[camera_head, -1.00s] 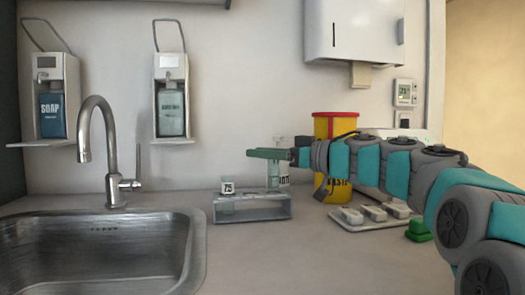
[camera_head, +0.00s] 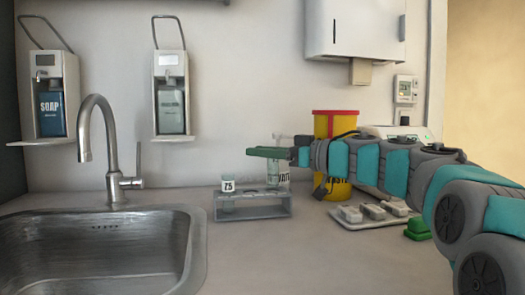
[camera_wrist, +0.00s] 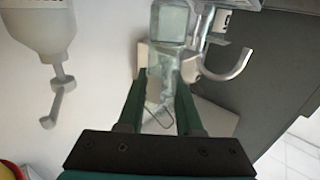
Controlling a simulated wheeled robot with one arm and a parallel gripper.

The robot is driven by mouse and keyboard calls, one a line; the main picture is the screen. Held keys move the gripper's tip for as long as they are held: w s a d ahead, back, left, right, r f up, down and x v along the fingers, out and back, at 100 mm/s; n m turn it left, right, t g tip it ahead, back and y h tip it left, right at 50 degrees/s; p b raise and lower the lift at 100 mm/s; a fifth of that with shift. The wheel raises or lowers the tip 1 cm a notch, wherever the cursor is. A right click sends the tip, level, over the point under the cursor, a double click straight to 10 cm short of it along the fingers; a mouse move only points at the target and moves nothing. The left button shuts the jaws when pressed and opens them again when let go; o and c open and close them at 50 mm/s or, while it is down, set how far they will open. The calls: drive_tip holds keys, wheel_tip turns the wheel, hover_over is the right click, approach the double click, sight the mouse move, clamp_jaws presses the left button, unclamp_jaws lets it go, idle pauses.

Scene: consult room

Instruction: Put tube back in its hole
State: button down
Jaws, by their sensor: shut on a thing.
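A clear tube (camera_head: 273,172) hangs upright below the tip of my gripper (camera_head: 268,152), above the right part of the small grey rack (camera_head: 252,210). Whether its lower end is inside the rack or just above it, I cannot tell. The rack also holds a vial with a white cap marked 75 (camera_head: 228,186) at its left end. In the wrist view, a clear glassy piece (camera_wrist: 165,65) lies between the two dark green fingers of my gripper (camera_wrist: 160,90); the fingers are shut on it.
The sink (camera_head: 95,250) and tap (camera_head: 95,150) are at the left. A yellow and red bin (camera_head: 333,125) stands behind my arm. A white tray (camera_head: 370,216) and a green block (camera_head: 418,230) lie at the right. The front counter is clear.

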drive_tip(key=shift+f, duration=0.1)
idle(0.3)
drive_tip(key=shift+f+b, duration=0.45)
drive_tip(key=shift+f, duration=1.1)
drive_tip(key=shift+f, duration=0.35)
drive_tip(key=c, duration=0.5)
unclamp_jaws()
drive_tip(key=shift+r, duration=0.3)
drive_tip(key=shift+s+d+r+p, duration=0.1)
drive_tip(key=shift+s+r+p, duration=0.1)
drive_tip(key=shift+r, duration=0.55)
drive_tip(key=shift+s+d+r+p, duration=0.1)
drive_tip(key=shift+s+r, duration=0.05)
drive_tip(key=shift+r, duration=0.6)
drive_tip(key=s+d, duration=0.2)
drive_tip(key=s, duration=0.5)
drive_tip(key=s+d+r, duration=0.1)
drive_tip(key=s+d, duration=0.1)
drive_tip(key=s, duration=0.5)
drive_tip(key=shift+s+d+r, duration=0.15)
drive_tip(key=shift+s+d, duration=0.15)
